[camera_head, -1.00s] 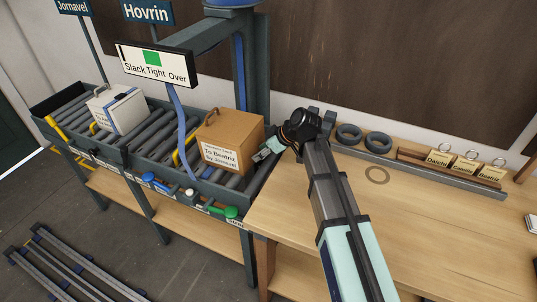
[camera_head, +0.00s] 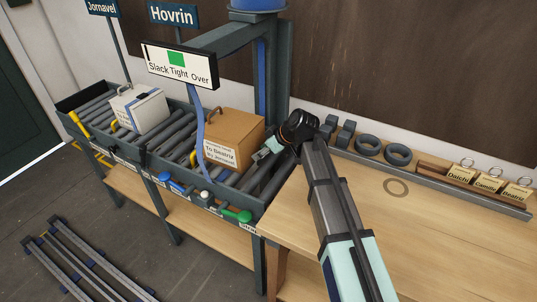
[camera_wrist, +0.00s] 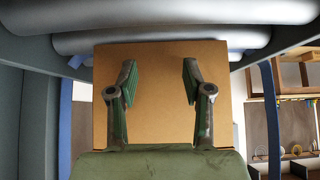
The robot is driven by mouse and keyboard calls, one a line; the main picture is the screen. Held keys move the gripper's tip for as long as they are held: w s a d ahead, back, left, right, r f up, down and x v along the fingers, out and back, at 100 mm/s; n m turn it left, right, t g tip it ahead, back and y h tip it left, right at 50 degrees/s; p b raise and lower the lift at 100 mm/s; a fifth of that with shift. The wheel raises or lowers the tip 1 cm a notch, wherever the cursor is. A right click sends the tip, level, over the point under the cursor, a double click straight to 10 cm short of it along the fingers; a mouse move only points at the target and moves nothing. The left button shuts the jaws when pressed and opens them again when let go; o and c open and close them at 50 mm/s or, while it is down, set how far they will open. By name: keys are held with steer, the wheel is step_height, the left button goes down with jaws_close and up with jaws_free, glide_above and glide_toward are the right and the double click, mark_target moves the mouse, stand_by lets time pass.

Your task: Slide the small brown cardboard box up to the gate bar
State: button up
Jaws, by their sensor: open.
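The small brown cardboard box (camera_head: 232,130), with a top handle and a white label reading "To Beatriz", sits upright on the roller conveyor, behind a hanging blue strap. My gripper (camera_head: 262,152) is at its right side, low, pointing left at it. In the wrist view the box's plain brown face (camera_wrist: 160,85) fills the middle. My gripper's two fingers (camera_wrist: 160,95) are open and apart in front of that face, not around the box; contact is unclear. A yellow bar (camera_head: 193,158) shows just left of the box; I cannot tell whether it is the gate bar.
A white box (camera_head: 140,110) stands farther left on the rollers. A sign reading "Slack Tight Over" (camera_head: 180,66) hangs above. The wooden bench (camera_head: 350,205) at right is mostly clear.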

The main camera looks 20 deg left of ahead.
steer(key=shift+d, duration=0.15)
stand_by(0.4)
steer(key=d+r, duration=0.3)
steer(key=d, duration=0.2)
steer(key=shift+s+d+p, duration=0.35)
steer(key=shift+s+p, duration=0.1)
